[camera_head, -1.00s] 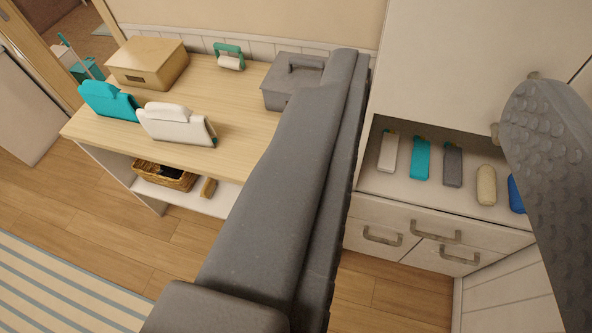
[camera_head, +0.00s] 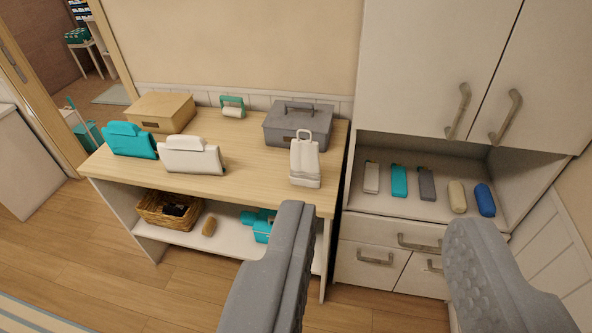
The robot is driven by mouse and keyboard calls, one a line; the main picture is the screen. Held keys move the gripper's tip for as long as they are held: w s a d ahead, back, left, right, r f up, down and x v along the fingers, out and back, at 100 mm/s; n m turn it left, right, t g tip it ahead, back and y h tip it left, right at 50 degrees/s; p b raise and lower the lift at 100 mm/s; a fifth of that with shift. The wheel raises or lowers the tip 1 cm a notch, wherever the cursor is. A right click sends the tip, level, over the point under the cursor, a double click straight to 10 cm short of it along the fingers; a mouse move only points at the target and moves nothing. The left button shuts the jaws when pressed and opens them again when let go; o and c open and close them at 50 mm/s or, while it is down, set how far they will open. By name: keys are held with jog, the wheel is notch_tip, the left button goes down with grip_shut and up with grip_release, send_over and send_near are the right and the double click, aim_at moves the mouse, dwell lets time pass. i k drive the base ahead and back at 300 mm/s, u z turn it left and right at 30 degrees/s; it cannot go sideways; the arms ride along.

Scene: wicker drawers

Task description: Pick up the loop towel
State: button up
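A white folded towel with a loop at its top, which looks like the loop towel (camera_head: 304,165), stands upright near the right front of the wooden table (camera_head: 255,165). My gripper (camera_head: 382,220) is open and empty, its two grey fingers wide apart in the lower half of the view. The towel is above and slightly right of the left fingertip in the picture, apart from it. The left finger covers part of the shelf under the table.
A grey toolbox (camera_head: 298,125) stands behind the towel. A white case (camera_head: 190,156), a teal case (camera_head: 131,140) and a wooden box (camera_head: 160,112) are further left. The white cabinet (camera_head: 430,50) at right has a niche with several small items. Floor is clear at lower left.

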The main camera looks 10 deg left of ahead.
aim_at(305, 171)
jog(key=u, duration=0.65)
jog(key=i, duration=2.15)
jog(key=z, duration=0.75)
